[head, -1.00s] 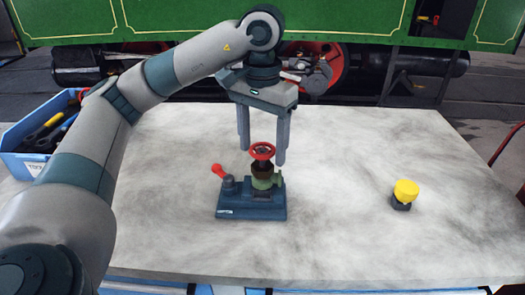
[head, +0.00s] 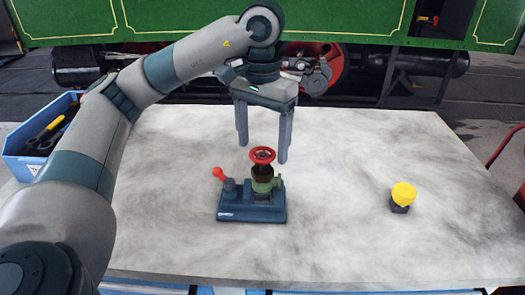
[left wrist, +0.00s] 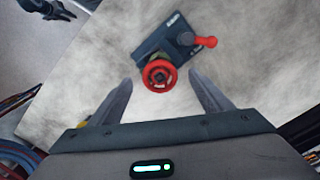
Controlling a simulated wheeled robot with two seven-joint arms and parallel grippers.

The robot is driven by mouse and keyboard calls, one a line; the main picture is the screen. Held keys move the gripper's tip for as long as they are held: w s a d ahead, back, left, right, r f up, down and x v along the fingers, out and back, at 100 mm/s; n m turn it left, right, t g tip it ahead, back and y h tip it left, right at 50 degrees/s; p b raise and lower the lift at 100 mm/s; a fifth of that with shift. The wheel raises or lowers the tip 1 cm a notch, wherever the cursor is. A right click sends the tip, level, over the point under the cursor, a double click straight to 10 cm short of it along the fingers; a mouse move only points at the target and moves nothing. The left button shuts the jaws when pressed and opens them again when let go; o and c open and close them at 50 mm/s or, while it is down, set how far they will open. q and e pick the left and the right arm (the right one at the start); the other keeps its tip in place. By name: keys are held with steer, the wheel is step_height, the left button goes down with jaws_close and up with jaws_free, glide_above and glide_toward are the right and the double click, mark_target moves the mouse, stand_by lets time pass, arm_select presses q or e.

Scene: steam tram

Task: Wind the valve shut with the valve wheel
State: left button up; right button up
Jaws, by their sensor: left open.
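The red valve wheel (head: 263,155) sits on top of a valve with a dark stem and green body (head: 264,182), on a dark blue base (head: 251,209) on the table. A red-knobbed lever (head: 219,173) stands at the left of the base. My left gripper (head: 262,153) points down, open and empty, with its fingers spread apart above and around the wheel's position in the head view. In the left wrist view the wheel (left wrist: 160,76) shows between and just beyond the two fingertips (left wrist: 160,82), apparently untouched. My right gripper is not in view.
A yellow-topped dark button or knob (head: 402,196) stands on the right of the pale table (head: 340,245). A blue bin with tools (head: 35,150) is at the left. A green tram (head: 350,20) stands behind. The table around the valve is clear.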

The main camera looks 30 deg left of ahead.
arm_select(q)
steer(key=shift+r+p, duration=1.15)
steer(key=shift+r, duration=0.35)
